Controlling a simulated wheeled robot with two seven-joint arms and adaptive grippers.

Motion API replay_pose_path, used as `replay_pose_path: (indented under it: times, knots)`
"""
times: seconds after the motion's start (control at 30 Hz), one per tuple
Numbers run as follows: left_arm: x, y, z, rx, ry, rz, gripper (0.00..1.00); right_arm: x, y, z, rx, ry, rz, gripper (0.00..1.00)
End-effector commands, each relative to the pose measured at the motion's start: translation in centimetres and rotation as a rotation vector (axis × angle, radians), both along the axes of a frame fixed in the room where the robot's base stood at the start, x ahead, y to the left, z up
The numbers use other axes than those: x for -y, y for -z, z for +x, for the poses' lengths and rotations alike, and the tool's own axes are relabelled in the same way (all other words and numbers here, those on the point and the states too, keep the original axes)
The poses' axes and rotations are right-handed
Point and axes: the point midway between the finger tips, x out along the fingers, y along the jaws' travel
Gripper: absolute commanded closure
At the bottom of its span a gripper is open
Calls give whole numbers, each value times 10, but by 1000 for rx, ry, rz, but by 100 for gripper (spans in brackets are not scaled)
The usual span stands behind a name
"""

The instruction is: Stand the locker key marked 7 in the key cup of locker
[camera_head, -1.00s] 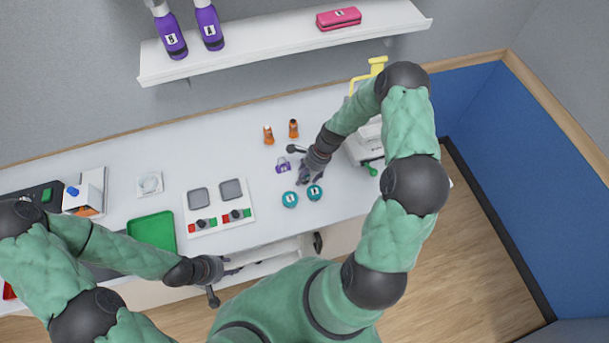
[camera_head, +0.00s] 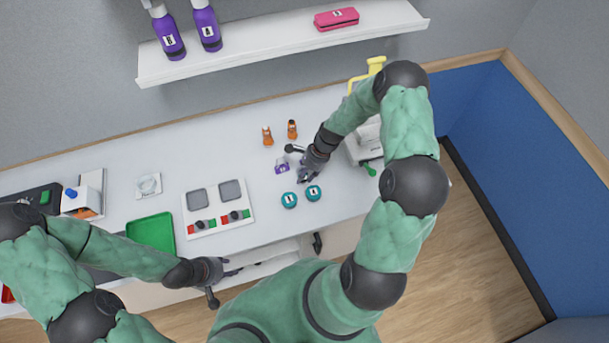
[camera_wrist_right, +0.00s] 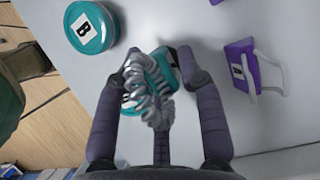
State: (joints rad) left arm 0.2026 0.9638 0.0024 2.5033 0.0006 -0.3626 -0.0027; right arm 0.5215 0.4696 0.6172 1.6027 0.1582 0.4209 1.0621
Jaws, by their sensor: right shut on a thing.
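My right gripper (camera_head: 304,177) is low over the counter, close to two teal round containers. In the right wrist view, its fingers (camera_wrist_right: 160,64) are closed around a silver coiled thing (camera_wrist_right: 154,98). I cannot make out a 7 on it, nor tell for sure that it is the locker key. A teal round thing (camera_wrist_right: 166,66) shows partly hidden behind the coil. A teal container marked B (camera_wrist_right: 92,27) stands to the left, apart from the fingers. My left gripper (camera_head: 234,267) is at the counter's front edge; its fingers are too small to judge. I cannot identify the key cup.
A purple thing marked A (camera_wrist_right: 241,67) is right of the gripper in the wrist view. Orange things (camera_head: 267,136) stand behind. A white device (camera_head: 361,146) is to the right. A white panel (camera_head: 216,216) and green tray (camera_head: 165,232) lie left. Counter between is clear.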

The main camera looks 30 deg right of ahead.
Motion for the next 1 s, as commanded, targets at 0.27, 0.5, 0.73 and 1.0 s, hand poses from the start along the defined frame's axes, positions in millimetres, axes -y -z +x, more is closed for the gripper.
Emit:
replay_pose_path:
  times: [0.27,0.5,0.73,1.0]
  knots:
    - [0,4,0,0,0,0,60,-5,-37,-8,2,0,0,91]
    - [0,4,0,0,0,0,60,-22,-74,-34,3,-1,-2,91]
    - [0,5,0,0,0,0,60,-43,-98,-68,2,-1,0,91]
    - [0,6,0,0,0,0,60,-65,-115,-101,2,-1,0,91]
